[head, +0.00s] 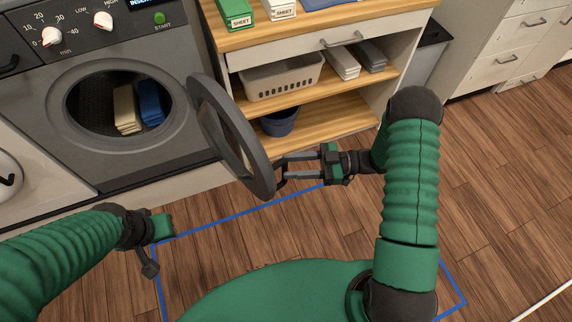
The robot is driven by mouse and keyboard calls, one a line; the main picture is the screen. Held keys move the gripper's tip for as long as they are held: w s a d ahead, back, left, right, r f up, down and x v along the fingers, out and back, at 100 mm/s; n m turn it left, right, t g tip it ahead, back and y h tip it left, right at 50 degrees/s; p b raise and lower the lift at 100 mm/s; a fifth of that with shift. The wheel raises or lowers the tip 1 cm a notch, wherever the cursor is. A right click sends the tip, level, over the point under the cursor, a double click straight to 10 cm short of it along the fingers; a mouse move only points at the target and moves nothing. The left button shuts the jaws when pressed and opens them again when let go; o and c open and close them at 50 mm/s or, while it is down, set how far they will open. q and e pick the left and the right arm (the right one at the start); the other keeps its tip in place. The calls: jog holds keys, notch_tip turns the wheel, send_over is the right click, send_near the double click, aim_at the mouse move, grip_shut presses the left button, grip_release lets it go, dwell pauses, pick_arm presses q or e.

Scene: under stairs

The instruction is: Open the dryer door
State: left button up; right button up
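The dryer (180,75) is grey and stands at the upper left. Its round dark door (238,130) is swung wide open to the right of the drum opening (85,105). A beige and a blue folded cloth lie inside the drum. My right gripper (284,170) is at the outer edge of the door, its two fingers apart with a gap between them. The tips are close to the door rim; whether they touch it is unclear. My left gripper (152,250) hangs low in front of the dryer, away from the door, its fingers mostly hidden.
A wooden shelf unit (340,125) right of the dryer holds a grey basket (283,78), folded towels (342,62) and a dark blue bucket (280,121). White drawers (510,45) stand at the upper right. Wooden floor with blue lines is free around me.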

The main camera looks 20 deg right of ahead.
jog(key=v, duration=1.4)
jog(key=shift+d, duration=0.4)
jog(key=shift+f, duration=0.1)
jog(key=w+r+m+t+h, duration=0.35)
jog(key=w+h, duration=0.25)
jog(key=w, duration=0.4)
jog(key=w+r+m+t+h, duration=0.2)
jog(key=w+m+t+h, duration=0.15)
jog(key=w+h, duration=0.45)
jog(key=s+a+m+g+h, duration=0.2)
jog(key=s+a+m+g, duration=0.3)
jog(key=s, duration=0.7)
jog(key=s+a+m+g+h, duration=0.1)
jog(key=s+a+m+g, duration=0.4)
jog(key=s, duration=0.8)
notch_tip(320, 180, up, 15)
jog(key=w+n+t+p, duration=0.1)
jog(key=p, duration=1.5)
jog(key=shift+a+f+n, duration=0.2)
jog(key=shift+a+n, duration=0.2)
jog(key=shift+a, duration=0.05)
